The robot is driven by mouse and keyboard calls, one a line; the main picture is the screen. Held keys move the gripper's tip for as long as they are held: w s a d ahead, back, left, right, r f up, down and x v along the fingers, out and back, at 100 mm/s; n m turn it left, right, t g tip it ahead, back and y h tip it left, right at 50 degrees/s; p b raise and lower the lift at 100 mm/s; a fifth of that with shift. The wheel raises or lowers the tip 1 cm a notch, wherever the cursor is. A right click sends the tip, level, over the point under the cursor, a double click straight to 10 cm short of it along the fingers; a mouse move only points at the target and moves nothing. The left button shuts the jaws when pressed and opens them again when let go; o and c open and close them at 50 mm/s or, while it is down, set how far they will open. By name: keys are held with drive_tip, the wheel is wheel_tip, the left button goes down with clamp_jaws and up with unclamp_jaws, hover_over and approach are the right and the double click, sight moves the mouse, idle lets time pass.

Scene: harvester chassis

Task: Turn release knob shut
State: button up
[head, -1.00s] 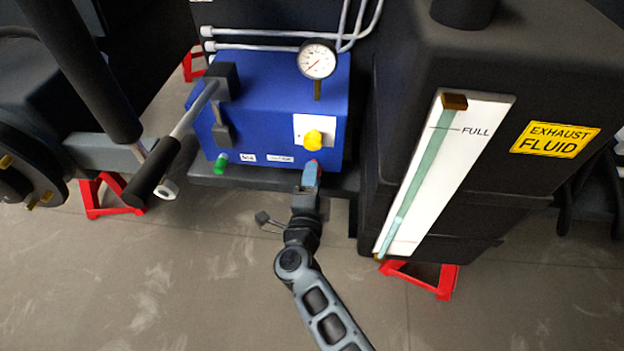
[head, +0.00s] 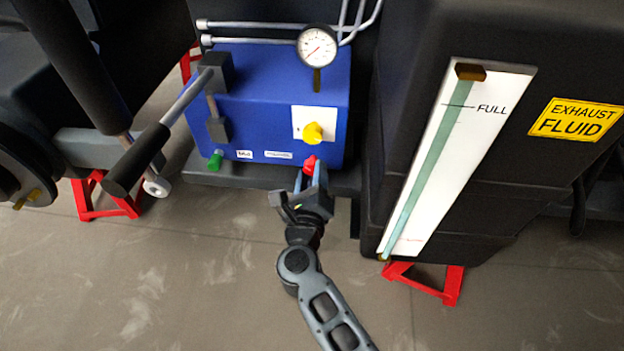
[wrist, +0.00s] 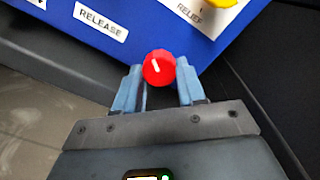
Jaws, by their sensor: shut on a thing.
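The red release knob (head: 310,164) sits at the lower right front of the blue pump box (head: 262,105). In the wrist view the red knob (wrist: 159,68) shows a short white mark on its face, tilted slightly from upright. A "RELEASE" label (wrist: 101,20) is on the blue face to its upper left. My gripper (head: 311,178) reaches up to the knob from below, and its two blue-grey fingers (wrist: 157,84) stand on either side of it, shut on it. The fingers hide the knob's sides and base.
A yellow knob (head: 313,132) by the "RELIEF" label (wrist: 190,15) is just above. A green knob (head: 215,161) and a lever with a black grip (head: 137,161) are left. A gauge (head: 317,46) stands on top. The black exhaust fluid tank (head: 400,150) is close on the right.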

drive_tip(key=shift+f+m+b, duration=0.15)
drive_tip(key=shift+m+b, duration=1.4)
drive_tip(key=shift+m, duration=0.95)
drive_tip(key=shift+f+m+b, duration=0.1)
drive_tip(key=shift+m+b, duration=1.4)
drive_tip(key=shift+m, duration=1)
drive_tip(key=o, duration=1.1)
drive_tip(key=shift+r, duration=0.15)
drive_tip(key=shift+c, duration=0.2)
drive_tip(key=s+p, duration=0.2)
drive_tip(key=s, duration=0.6)
